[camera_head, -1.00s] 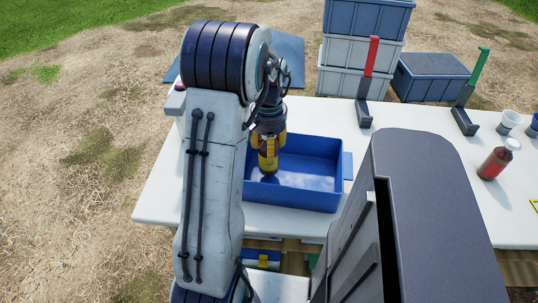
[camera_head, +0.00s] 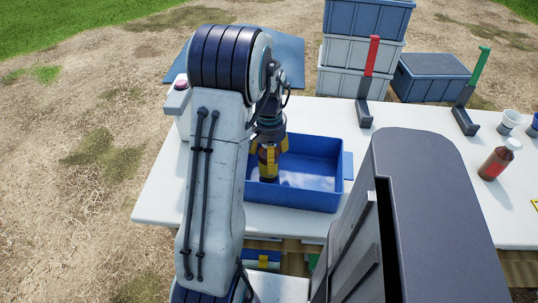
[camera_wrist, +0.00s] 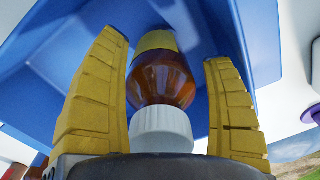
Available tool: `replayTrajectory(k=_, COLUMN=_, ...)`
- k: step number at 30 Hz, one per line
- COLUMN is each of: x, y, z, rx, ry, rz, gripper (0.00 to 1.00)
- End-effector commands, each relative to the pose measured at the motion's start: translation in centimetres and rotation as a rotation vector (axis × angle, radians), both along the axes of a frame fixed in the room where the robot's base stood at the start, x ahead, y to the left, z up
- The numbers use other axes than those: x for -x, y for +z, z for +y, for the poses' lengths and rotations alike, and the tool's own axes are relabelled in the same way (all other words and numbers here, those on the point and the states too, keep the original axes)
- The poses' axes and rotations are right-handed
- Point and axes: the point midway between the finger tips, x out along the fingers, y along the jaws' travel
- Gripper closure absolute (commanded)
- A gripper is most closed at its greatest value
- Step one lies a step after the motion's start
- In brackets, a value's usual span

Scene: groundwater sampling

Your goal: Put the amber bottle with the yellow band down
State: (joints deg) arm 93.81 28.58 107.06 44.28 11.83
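The amber bottle with the yellow band (camera_wrist: 161,82) is upright in the blue tray (camera_head: 318,197), near its left side. Its white cap (camera_wrist: 161,130) faces my wrist, and its base seems to rest on the tray floor. My gripper (camera_head: 270,158) is around the bottle from above. Its yellow fingers, also seen in the wrist view (camera_wrist: 166,75), stand apart with a gap on both sides of the bottle. In the head view the fingers partly cover the bottle.
The tray stands on a white table (camera_head: 430,215). A red-brown bottle (camera_head: 495,162) and a white cup (camera_head: 509,121) are at the right. Red (camera_head: 371,56) and green (camera_head: 478,66) uprights stand at the back edge, with stacked crates (camera_head: 360,54) behind. The tray's right part is clear.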

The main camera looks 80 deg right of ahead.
Motion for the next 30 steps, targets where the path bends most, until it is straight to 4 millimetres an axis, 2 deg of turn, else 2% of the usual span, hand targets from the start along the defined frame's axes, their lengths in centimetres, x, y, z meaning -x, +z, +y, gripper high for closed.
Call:
replayTrajectory(k=8, x=0.0, y=0.1, z=0.0, rx=0.0, ry=0.0, rz=0.0, gripper=0.22)
replayTrajectory(k=13, x=0.0, y=1.1, z=-0.1, rx=0.004, ry=0.0, rz=0.0, gripper=0.22)
replayTrajectory(k=30, x=0.0, y=10.1, z=-0.1, rx=0.003, ry=0.0, rz=0.0, gripper=0.22)
